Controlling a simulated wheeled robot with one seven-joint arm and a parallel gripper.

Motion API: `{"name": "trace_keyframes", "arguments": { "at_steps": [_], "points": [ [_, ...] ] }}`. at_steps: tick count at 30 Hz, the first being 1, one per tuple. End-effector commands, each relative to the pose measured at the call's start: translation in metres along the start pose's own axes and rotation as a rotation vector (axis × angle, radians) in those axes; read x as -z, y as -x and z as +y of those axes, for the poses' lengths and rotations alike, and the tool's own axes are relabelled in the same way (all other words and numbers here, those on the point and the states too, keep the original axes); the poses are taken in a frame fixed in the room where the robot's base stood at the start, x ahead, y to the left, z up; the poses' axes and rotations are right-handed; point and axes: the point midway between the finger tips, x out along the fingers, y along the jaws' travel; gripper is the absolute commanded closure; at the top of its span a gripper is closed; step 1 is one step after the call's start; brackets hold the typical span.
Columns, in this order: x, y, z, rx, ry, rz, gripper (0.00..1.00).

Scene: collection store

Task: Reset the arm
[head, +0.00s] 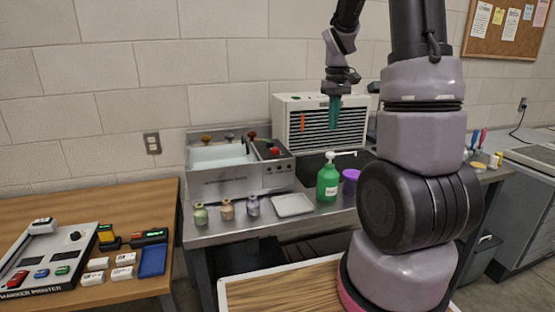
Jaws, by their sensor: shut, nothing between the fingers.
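My gripper (334,108) hangs at the end of my raised arm, in the upper middle of the head view. Its teal fingers point down and are shut with nothing between them. It is in front of a white slatted unit (350,124) at the back of the steel bench. It is above the bench top and appears apart from everything on it. My arm's large grey and black links fill the right of the view and hide part of the bench.
On the steel bench (262,222) are a green pump bottle (327,182), a purple container (350,181), a white tray (292,205), several small jars and a steel bath (238,179). A wooden table (105,202) at left holds a marker printer (45,262) and small blocks.

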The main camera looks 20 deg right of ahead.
Motion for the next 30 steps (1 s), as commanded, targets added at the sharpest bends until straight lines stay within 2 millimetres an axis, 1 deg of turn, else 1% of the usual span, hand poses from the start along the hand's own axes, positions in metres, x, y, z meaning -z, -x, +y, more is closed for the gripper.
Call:
{"name": "trace_keyframes", "arguments": {
  "at_steps": [2, 4, 8, 9, 11, 12, 14, 15, 18, 21, 24, 27, 30],
  "points": [
    [-0.001, 0.003, -0.001, 0.002, -0.003, 0.006, 1.0],
    [-0.004, 0.011, -0.006, 0.007, -0.013, 0.026, 1.0],
    [-0.022, 0.042, -0.026, 0.034, -0.06, 0.103, 1.0],
    [-0.03, 0.054, -0.034, 0.045, -0.079, 0.137, 1.0],
    [-0.044, 0.071, -0.047, 0.066, -0.112, 0.187, 1.0],
    [-0.054, 0.083, -0.056, 0.079, -0.134, 0.22, 1.0],
    [-0.07, 0.098, -0.068, 0.101, -0.165, 0.268, 1.0],
    [-0.08, 0.106, -0.076, 0.116, -0.185, 0.3, 1.0],
    [-0.108, 0.125, -0.095, 0.154, -0.237, 0.375, 1.0],
    [-0.137, 0.139, -0.111, 0.193, -0.283, 0.447, 1.0],
    [-0.161, 0.146, -0.125, 0.228, -0.322, 0.505, 1.0],
    [-0.178, 0.15, -0.133, 0.255, -0.353, 0.547, 1.0],
    [-0.188, 0.15, -0.138, 0.271, -0.371, 0.57, 1.0]
  ]
}}
